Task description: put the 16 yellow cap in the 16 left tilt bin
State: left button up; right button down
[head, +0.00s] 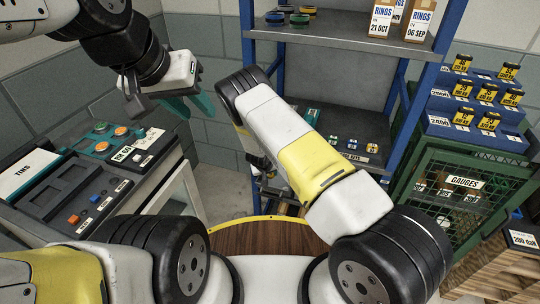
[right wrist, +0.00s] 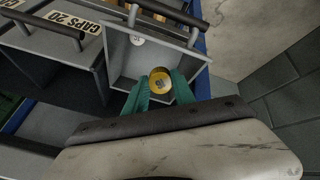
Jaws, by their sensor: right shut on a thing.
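My right gripper (right wrist: 160,92) has teal fingers shut on a yellow cap (right wrist: 160,76) with a grey centre. It holds the cap over the opening of a grey tilt bin (right wrist: 121,62), which is tipped open in the right wrist view. A round white label (right wrist: 137,40) shows inside the bin; its number is too small to read. I cannot tell how far above the bin floor the cap is. In the head view my right forearm hides that gripper, the cap and the bin. My left gripper (head: 190,106) is open and empty, above the bench at the left.
A closed grey bin front labelled CAPS 20 (right wrist: 66,16) is beside the open bin. Dark bar handles (right wrist: 42,24) stick out. In the head view are a blue-framed shelf (head: 345,45), a green GAUGES cage (head: 460,200) and a round wooden top (head: 262,236).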

jog(key=shift+x, duration=4.35)
jog(key=shift+w+f, duration=0.15)
jog(key=shift+f, duration=0.15)
jog(key=shift+d+f, duration=0.15)
jog(key=shift+f, duration=0.05)
jog(key=c, duration=1)
grip_release()
jog(key=shift+o, duration=0.2)
